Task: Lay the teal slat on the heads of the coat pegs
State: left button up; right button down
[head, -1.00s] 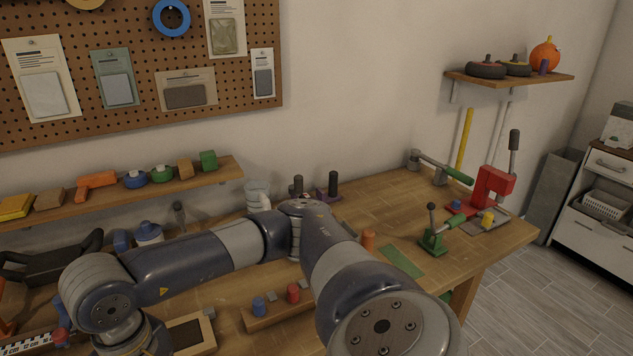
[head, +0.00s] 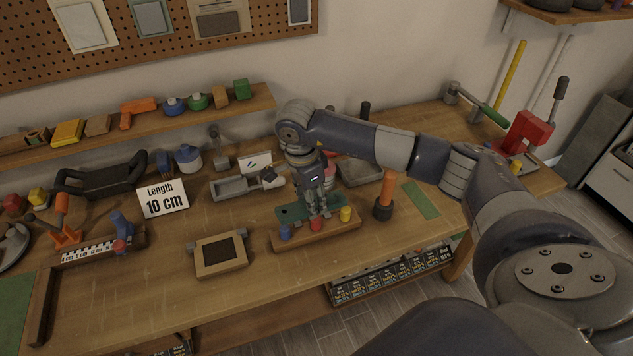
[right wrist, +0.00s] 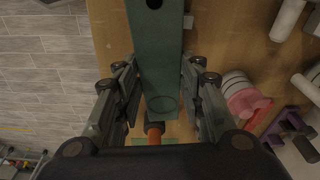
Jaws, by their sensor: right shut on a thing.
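The teal slat (head: 291,212) is held flat in my right gripper (head: 318,212), with its holed end to the left. In the right wrist view the fingers (right wrist: 162,95) are on either side of the slat (right wrist: 165,60). The coat pegs stand on a wooden rail (head: 298,245): a blue peg (head: 285,232), a red peg (head: 316,225) and a yellow peg (head: 346,214). The slat shows just behind the peg heads; I cannot tell its height above the bench, and no contact with the heads shows. My left gripper is out of view.
An orange-handled tool (head: 388,188) stands upright close right of the rail. A grey tray (head: 236,187) is behind to the left, a wooden frame (head: 220,267) in front to the left. A green mat (head: 421,200) lies right.

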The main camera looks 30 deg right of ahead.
jog(key=shift+w+d+m, duration=0.25)
jog(key=shift+d+m, duration=0.35)
jog(key=shift+m, duration=0.1)
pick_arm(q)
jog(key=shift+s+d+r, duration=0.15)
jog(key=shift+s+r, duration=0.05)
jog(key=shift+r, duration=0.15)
pick_arm(e)
jog(key=shift+f, duration=0.1)
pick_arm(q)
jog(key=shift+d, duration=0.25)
pick_arm(e)
jog(key=shift+h, duration=0.4)
jog(key=shift+a+h, duration=0.15)
jog(key=shift+h, duration=0.15)
jog(key=shift+f+g+h+b, duration=0.3)
jog(key=shift+f+b, duration=0.5)
jog(key=shift+b, duration=0.15)
jog(key=shift+f+b, duration=0.9)
jog(key=shift+f, duration=0.1)
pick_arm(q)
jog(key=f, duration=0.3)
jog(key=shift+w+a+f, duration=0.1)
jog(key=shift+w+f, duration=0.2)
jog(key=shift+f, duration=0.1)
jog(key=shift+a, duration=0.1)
